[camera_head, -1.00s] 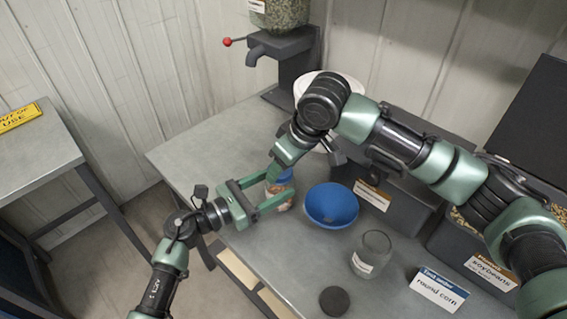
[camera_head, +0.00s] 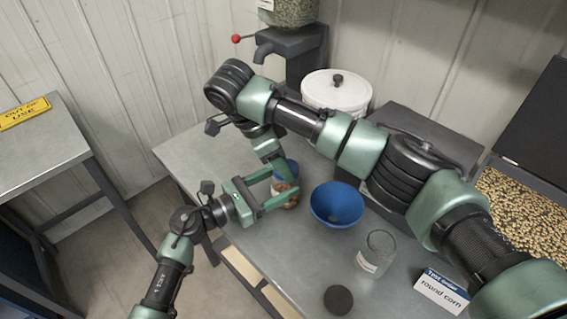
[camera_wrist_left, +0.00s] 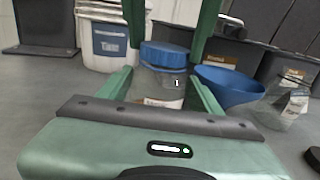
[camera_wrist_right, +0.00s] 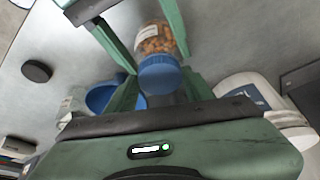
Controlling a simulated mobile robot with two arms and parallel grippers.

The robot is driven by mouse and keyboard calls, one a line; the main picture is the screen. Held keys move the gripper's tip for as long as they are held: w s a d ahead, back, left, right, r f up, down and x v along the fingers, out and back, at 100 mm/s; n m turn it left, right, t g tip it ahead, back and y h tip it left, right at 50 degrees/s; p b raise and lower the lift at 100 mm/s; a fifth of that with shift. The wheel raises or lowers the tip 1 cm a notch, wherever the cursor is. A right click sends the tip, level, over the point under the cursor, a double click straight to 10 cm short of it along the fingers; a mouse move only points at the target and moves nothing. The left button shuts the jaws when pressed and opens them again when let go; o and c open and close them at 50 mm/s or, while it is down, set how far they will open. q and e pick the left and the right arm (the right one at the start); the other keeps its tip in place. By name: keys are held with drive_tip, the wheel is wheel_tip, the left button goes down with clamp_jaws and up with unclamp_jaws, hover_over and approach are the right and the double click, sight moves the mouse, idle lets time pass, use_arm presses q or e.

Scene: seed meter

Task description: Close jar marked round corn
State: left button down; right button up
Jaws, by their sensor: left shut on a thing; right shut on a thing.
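A clear jar holding orange-brown pieces (camera_wrist_right: 157,38) stands on the grey table, its own label unreadable. A blue lid (camera_wrist_left: 163,54) sits on its top; whether it is fully seated I cannot tell. My left gripper (camera_head: 283,191) is shut around the jar's body from the side. My right gripper (camera_head: 279,164) reaches down from above, its fingers shut on the lid, one on each side in the left wrist view (camera_wrist_left: 170,30). In the head view the fingers partly hide jar and lid.
A blue bowl (camera_head: 337,204) stands close right of the jar. An open, empty-looking glass jar (camera_head: 375,252), a black disc (camera_head: 338,299) and a "round corn" card (camera_head: 441,290) lie further right. A white lidded bucket (camera_head: 337,92) and dark bins stand behind.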

drive_tip(key=m, duration=0.2)
drive_tip(key=m+g, duration=0.1)
drive_tip(key=m, duration=0.1)
drive_tip(key=m+g, duration=0.1)
drive_tip(key=m, duration=0.2)
drive_tip(key=shift+w+a+r, duration=0.1)
drive_tip(key=shift+w+a, duration=0.1)
drive_tip(key=shift+w, duration=0.2)
drive_tip(key=shift+w+m+g, duration=0.1)
drive_tip(key=shift+m+g, duration=0.4)
drive_tip(key=shift+m, duration=0.2)
use_arm(q)
drive_tip(key=shift+s+d, duration=0.1)
use_arm(e)
drive_tip(key=shift+d+m+g+y, duration=0.15)
drive_tip(key=shift+m+g+y, duration=0.15)
drive_tip(key=shift+m, duration=0.6)
drive_tip(key=o, duration=1.3)
drive_tip(key=shift+d, duration=0.1)
